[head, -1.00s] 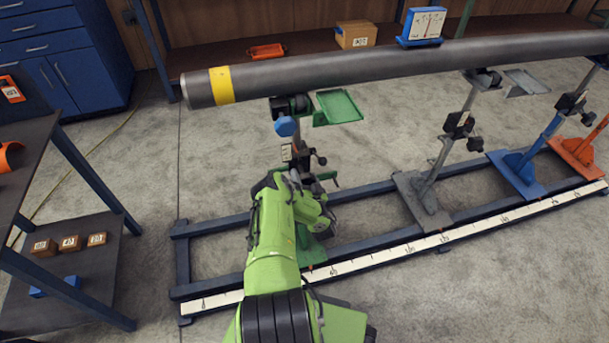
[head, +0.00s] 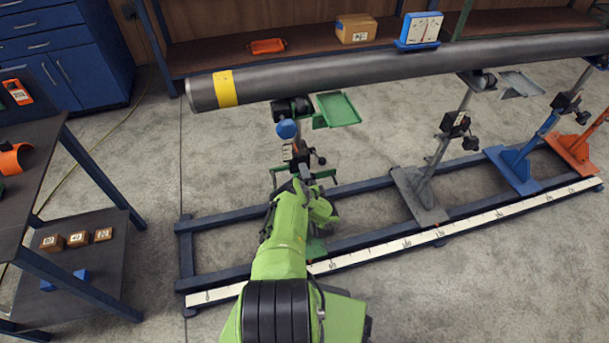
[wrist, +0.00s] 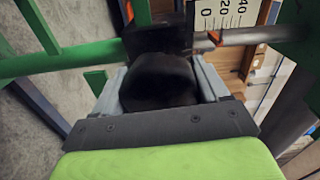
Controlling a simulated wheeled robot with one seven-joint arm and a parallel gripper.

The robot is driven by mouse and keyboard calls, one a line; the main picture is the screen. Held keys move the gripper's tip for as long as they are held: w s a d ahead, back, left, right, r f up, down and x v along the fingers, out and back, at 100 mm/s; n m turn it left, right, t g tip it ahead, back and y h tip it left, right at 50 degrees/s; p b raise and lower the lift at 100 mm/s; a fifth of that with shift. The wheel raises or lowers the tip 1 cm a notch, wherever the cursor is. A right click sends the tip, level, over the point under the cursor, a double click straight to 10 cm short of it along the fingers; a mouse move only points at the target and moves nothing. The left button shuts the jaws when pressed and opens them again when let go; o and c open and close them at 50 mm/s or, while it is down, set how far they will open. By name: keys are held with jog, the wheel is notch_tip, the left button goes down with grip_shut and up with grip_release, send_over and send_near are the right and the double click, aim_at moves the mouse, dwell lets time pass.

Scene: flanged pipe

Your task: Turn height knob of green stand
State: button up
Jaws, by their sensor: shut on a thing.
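The green stand (head: 316,248) stands on the rail frame under the left end of the pipe, with a green side tray (head: 338,109) near its top and a blue knob (head: 287,129) beside its head. In the wrist view a round black knob (wrist: 158,82) sits between the two grey fingers of my gripper (wrist: 160,90). The fingers are shut on its sides. A white scale with an orange pointer (wrist: 215,38) shows just behind the knob. In the head view my green arm hides most of the lower stand and the gripper's contact.
The grey pipe (head: 400,75) with a yellow band runs across above. Grey (head: 425,195), blue (head: 518,170) and orange (head: 575,150) stands are to the right on the blue rail frame (head: 187,255). A dark side table (head: 40,150) is at left. Floor between is clear.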

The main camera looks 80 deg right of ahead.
jog(key=m+p, duration=0.1)
jog(key=m, duration=0.4)
jog(key=shift+s+r, duration=0.1)
jog(key=shift+s, duration=0.05)
jog(key=shift+m, duration=0.3)
dwell(0.3)
jog(key=o, duration=1)
jog(key=shift+d, duration=0.1)
